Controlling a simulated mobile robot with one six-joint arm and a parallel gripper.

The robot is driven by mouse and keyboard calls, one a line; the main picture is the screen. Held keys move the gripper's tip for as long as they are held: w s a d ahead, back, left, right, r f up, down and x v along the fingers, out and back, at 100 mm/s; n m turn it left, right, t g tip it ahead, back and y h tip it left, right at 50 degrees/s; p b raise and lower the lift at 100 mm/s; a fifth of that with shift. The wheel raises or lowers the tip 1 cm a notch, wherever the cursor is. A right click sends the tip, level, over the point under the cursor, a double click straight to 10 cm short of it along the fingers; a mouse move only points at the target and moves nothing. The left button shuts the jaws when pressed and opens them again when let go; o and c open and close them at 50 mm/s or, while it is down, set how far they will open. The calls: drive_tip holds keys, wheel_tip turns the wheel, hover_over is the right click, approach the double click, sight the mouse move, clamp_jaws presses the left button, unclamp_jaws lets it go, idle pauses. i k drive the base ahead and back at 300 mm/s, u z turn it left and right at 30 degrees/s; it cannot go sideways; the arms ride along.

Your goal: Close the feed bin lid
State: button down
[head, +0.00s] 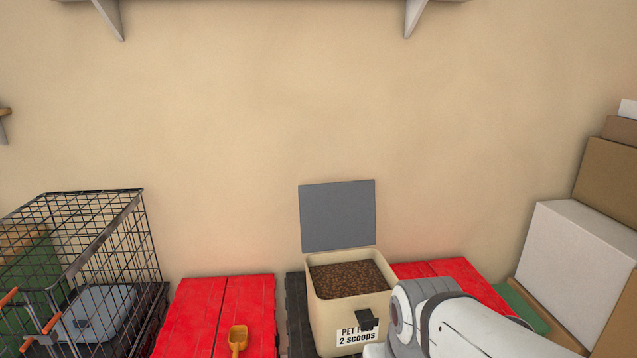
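The cream feed bin (325,315) stands near the bottom centre of the head view, full of brown kibble (348,277). Its label (356,336) is partly hidden by my arm and reads "2 scoops" on its lower line. The grey lid (338,216) stands upright and open at the bin's back edge, in front of the wall. My white and grey arm comes in from the lower right. A small black part (367,319) shows in front of the bin's right front; it may be part of my gripper, but its fingers cannot be made out.
A yellow scoop (238,338) lies on the left one. A black wire cage (145,240) stands at left. Boxes (575,255) are stacked at right. Shelf brackets hang above; the space above the bin is clear.

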sight(341, 215)
drive_tip(key=i, duration=0.85)
drive_tip(key=u, duration=0.05)
